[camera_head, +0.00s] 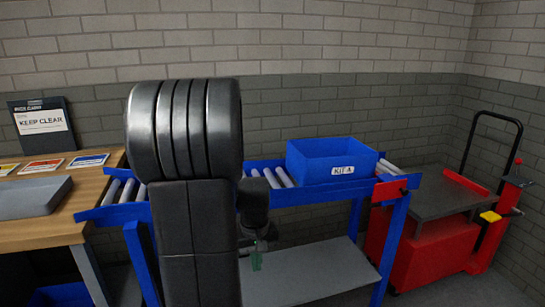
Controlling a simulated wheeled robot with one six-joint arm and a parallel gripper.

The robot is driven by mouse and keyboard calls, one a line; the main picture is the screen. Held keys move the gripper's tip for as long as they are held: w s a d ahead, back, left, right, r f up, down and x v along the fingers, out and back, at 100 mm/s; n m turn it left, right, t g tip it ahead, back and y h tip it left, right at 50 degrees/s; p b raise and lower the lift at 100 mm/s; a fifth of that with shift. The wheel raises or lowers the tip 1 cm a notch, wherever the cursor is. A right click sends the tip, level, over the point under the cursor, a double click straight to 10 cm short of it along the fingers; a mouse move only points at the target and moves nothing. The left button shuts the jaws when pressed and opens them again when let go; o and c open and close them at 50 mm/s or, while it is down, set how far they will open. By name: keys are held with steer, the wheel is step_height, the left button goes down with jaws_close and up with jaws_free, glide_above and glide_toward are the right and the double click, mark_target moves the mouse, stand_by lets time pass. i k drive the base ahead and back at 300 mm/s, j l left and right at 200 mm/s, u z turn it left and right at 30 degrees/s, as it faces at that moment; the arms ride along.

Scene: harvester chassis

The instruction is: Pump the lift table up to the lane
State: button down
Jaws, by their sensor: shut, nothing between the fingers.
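The lift table (425,250) stands at the right, with a red base and a grey top (440,193). It has a black push handle (495,117) and a red upright post with a black-tipped lever (517,172). A yellow pedal-like piece (490,216) shows beside the post. The lane (300,213) is a blue roller conveyor; its right end is close to the table's top, which looks somewhat lower. My gripper (257,262) hangs in front of the lane, shut and empty, well left of the lift table. My arm hides part of the lane.
A blue bin marked KIT A (332,164) sits on the lane's rollers near a red end piece (395,187). A grey shelf (305,277) is under the lane. A wooden bench (55,233) with cards and a grey tray stands left. Brick walls close the back and right.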

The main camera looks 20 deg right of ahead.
mark_target(489, 216)
steer(key=l, duration=2.55)
steer(key=i+l, duration=0.1)
steer(key=l, duration=1.4)
steer(key=i+l, duration=0.15)
steer(key=l, duration=0.55)
steer(key=i+l, duration=0.1)
steer(key=l, duration=0.65)
steer(key=k+z, duration=0.05)
